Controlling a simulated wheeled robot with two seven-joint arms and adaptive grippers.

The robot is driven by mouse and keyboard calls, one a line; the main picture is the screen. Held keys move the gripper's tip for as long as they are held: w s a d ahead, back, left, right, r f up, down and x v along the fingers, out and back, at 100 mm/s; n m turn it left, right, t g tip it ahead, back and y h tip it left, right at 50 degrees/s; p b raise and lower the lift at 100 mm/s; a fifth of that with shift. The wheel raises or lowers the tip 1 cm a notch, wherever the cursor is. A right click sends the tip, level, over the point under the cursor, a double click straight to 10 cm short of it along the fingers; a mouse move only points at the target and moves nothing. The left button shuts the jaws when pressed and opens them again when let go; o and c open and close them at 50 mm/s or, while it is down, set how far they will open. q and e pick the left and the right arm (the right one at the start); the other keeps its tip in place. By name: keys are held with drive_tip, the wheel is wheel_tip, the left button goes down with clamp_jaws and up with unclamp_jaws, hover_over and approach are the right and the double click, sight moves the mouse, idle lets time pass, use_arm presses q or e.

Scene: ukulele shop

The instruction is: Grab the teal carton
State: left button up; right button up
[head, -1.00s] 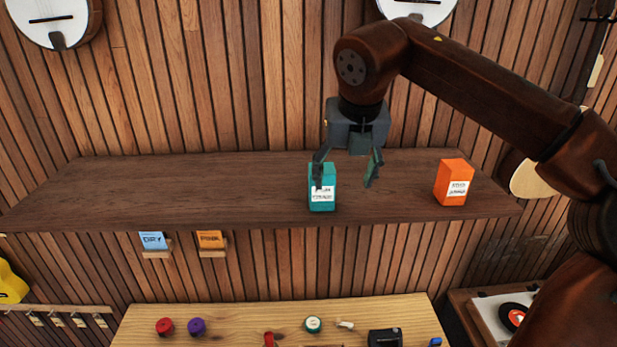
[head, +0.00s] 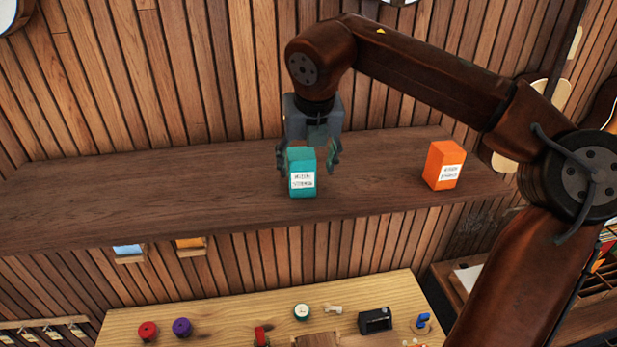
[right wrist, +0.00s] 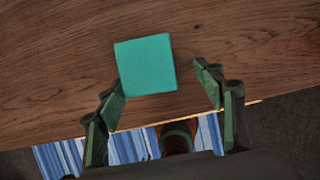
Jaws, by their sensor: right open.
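The teal carton (head: 302,180) stands upright on the dark wooden wall shelf (head: 180,185), its white label facing me. My right gripper (head: 308,168) is open, pointing down at the carton, with one finger on each side in the head view. In the right wrist view the carton's plain top (right wrist: 146,65) lies just ahead of the open fingers (right wrist: 162,88), nearer the left finger. The left fingertip is close to the carton's near left corner; I cannot tell whether it touches. My left gripper is not in view.
An orange carton (head: 442,166) stands on the same shelf to the right. The shelf's left part is bare. Below is a light wooden workbench (head: 230,317) with red and purple round items and a black box (head: 375,320). The slatted wall is behind.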

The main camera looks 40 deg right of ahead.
sight(307, 175)
drive_tip(key=p+x, duration=0.1)
drive_tip(key=x, duration=0.3)
drive_tip(key=shift+s+d, duration=0.1)
drive_tip(key=shift+s, duration=0.05)
drive_tip(key=shift+f, duration=0.15)
drive_tip(key=shift+c, duration=1)
drive_tip(key=c, duration=0.5)
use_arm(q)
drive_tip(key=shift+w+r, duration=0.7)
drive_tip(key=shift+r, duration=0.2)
use_arm(e)
drive_tip(key=c, duration=0.6)
